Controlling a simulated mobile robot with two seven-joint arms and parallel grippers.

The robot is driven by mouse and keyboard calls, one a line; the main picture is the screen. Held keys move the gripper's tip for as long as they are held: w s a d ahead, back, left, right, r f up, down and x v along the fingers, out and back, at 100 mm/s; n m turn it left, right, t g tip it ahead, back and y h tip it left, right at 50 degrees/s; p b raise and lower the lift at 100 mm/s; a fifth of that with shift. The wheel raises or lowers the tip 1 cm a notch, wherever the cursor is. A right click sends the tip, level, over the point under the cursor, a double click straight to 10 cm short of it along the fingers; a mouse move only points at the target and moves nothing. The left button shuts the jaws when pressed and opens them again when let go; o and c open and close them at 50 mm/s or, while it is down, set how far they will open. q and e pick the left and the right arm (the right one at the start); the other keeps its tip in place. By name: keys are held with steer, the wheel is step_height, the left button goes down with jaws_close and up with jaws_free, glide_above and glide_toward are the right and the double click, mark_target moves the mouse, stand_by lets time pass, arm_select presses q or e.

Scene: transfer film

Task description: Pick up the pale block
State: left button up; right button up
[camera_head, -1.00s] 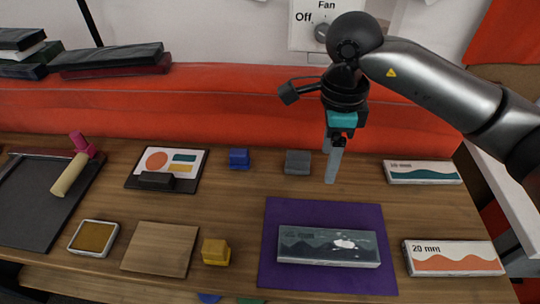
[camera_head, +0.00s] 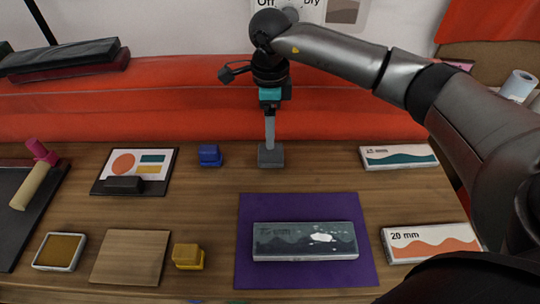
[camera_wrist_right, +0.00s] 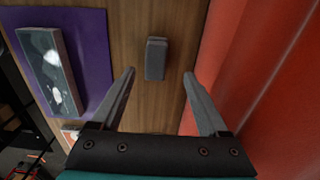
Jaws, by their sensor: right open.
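A small grey block (camera_head: 271,158) sits on the wooden table near the red padded back edge; no paler block stands out among the small blocks. My right gripper (camera_head: 270,142) is over it, pointing down, and its fingers overlap the block's top in the head view. In the right wrist view, the open right gripper (camera_wrist_right: 159,74) has its two fingers apart with nothing between them. The grey block (camera_wrist_right: 157,58) lies beyond the fingertips, roughly centred on the gap. The left gripper is not in view.
A blue block (camera_head: 210,155) and a picture card (camera_head: 155,160) lie left of the grey block. A purple mat (camera_head: 250,275) holds a dark box (camera_head: 300,242). A yellow block (camera_head: 188,257) is in front. White boxes (camera_head: 400,157) lie right. Bare table surrounds the grey block.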

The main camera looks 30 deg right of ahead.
mark_target(271, 155)
steer(key=f, duration=0.6)
steer(key=shift+s+f, duration=0.3)
steer(key=shift+s, duration=0.05)
jaws_close()
stand_by(0.3)
